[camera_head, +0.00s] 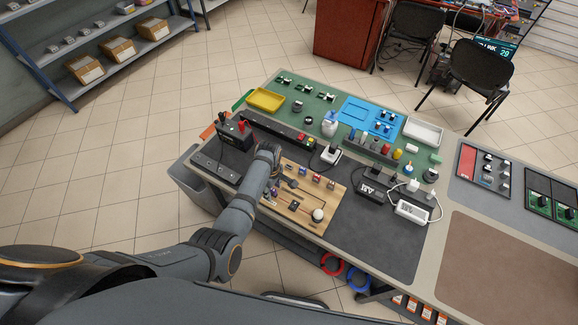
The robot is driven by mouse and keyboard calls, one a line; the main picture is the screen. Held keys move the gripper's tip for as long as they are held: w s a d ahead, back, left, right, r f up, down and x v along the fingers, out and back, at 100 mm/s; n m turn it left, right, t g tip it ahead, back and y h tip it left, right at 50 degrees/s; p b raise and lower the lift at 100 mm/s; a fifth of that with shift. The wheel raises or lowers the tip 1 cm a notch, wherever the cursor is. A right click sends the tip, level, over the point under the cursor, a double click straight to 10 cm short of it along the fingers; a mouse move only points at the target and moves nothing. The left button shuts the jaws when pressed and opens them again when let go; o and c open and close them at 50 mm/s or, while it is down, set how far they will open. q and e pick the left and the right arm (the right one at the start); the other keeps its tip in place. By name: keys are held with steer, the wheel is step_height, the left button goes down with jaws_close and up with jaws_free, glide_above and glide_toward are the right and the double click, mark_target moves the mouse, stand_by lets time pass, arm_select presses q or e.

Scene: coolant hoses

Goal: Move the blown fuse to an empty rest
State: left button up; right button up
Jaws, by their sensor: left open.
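A wooden board (277,208) lies on the dark mat at the front left of the bench. Several small blocks with coloured parts stand on it: a row of three, including one red and blue block (316,178), and a purplish piece (273,192) near the left edge. A dark piece (294,205) and a white round knob (318,215) are nearer the front. I cannot tell which is the blown fuse or which rests are empty. My left gripper (275,172) is open over the board's back left part, partly hidden by its wrist. My right gripper is not in view.
A black box with red clips (235,134) stands left of my left wrist. A long dark strip (270,128) runs behind it. A charger (370,192) and white power strip (411,212) lie right of the board. The brown mat (505,262) is clear.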

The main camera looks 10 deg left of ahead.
mark_target(273, 190)
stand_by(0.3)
arm_select(q)
steer(key=shift+c, duration=0.4)
jaws_close()
steer(key=shift+r+p, duration=1.15)
steer(key=shift+p, duration=0.25)
steer(key=shift+r+p, duration=0.7)
steer(key=shift+r, duration=1.15)
